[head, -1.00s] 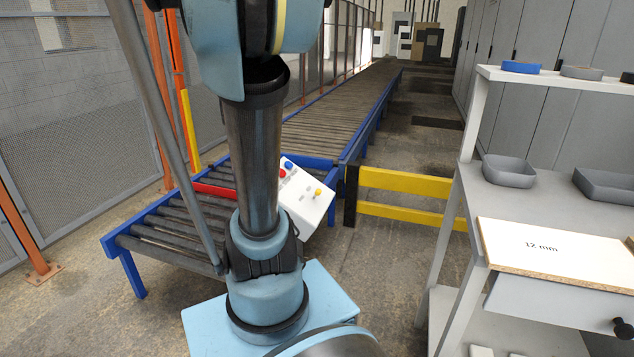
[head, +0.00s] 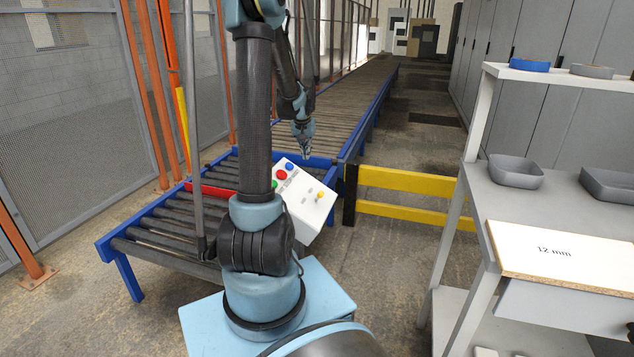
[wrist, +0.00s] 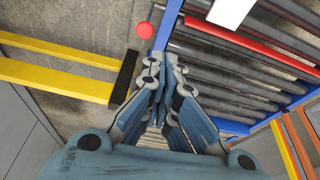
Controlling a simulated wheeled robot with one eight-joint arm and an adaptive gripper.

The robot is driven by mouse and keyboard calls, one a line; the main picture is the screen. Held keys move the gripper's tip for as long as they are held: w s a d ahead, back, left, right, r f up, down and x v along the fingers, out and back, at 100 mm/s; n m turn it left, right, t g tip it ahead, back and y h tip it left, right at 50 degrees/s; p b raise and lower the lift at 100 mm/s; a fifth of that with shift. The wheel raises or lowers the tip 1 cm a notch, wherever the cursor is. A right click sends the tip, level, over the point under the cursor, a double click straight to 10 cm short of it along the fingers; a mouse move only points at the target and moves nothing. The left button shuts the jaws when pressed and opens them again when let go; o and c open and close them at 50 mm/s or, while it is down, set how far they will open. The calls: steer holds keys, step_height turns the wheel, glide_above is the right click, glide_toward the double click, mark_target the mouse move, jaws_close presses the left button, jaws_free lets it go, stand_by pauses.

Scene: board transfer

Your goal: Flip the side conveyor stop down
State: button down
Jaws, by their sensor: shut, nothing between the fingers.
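A red bar (head: 210,190) spans the rollers of the side conveyor (head: 168,222) in the head view, partly hidden behind my arm. I take it for the stop; whether it stands up or lies flat I cannot tell. It also shows in the wrist view (wrist: 240,42), right of my gripper. My gripper (head: 305,153) points down near the corner where the side conveyor's blue frame meets the long conveyor. In the wrist view its fingers (wrist: 165,62) are together and empty. A round red knob or disc (wrist: 144,30) lies just beyond the fingertips, apart from them.
A white control box (head: 305,200) with coloured buttons stands just below my gripper in the head view. A yellow barrier (head: 405,180) stands to the right. The long conveyor (head: 345,110) runs back, empty. A grey shelf with trays (head: 515,172) is at right.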

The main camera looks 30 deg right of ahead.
steer(key=shift+m, duration=0.4)
steer(key=d+f, duration=0.1)
steer(key=d, duration=0.2)
steer(key=d+f, duration=0.1)
steer(key=shift+w+d+f, duration=0.25)
steer(key=shift+d+f, duration=0.1)
steer(key=x, duration=0.8)
steer(key=s+x, duration=0.1)
steer(key=x, duration=0.3)
steer(key=shift+w+f, duration=0.1)
steer(key=shift+f, duration=0.95)
